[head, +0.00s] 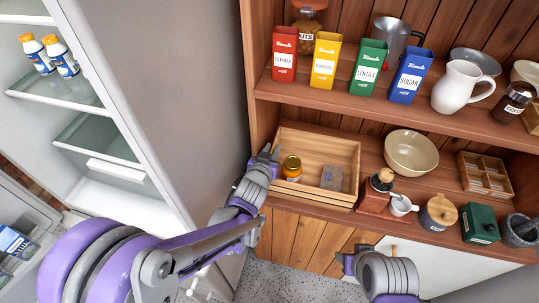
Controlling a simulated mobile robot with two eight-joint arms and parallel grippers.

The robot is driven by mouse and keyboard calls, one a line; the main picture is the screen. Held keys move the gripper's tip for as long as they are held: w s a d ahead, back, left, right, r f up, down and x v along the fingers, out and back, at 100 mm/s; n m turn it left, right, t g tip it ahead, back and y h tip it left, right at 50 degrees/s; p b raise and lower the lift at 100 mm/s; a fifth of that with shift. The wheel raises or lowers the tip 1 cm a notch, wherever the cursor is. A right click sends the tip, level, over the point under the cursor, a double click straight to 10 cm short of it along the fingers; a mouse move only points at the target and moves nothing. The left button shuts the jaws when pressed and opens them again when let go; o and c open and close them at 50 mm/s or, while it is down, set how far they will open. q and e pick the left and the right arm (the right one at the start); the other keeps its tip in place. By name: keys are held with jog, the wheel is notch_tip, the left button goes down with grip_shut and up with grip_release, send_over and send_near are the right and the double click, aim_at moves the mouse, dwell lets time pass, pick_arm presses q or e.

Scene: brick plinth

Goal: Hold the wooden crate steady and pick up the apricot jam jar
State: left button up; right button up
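The wooden crate (340,146) stands on the lower wooden shelf, at its left end. A small jar with a gold lid and orange contents (292,169) stands upright inside it, towards the left; its label cannot be read, but it looks like the apricot jam. My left gripper (265,156) is at the crate's left wall, its fingers around or beside the rim, left of the jar. Whether they are closed on the wall is too small to tell. My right gripper (349,262) is low in front of the cupboard, away from the crate; its fingers are unclear.
A greyish box (332,177) sits in the crate, right of the jar. A beige bowl (411,150), a coffee grinder (375,193) and a white cup (401,205) stand to the crate's right. Coloured tins, such as the red one (284,55), line the shelf above. An open fridge (180,80) is left.

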pick_arm(q)
jog(key=shift+w, duration=0.1)
grip_shut()
dwell(1.6)
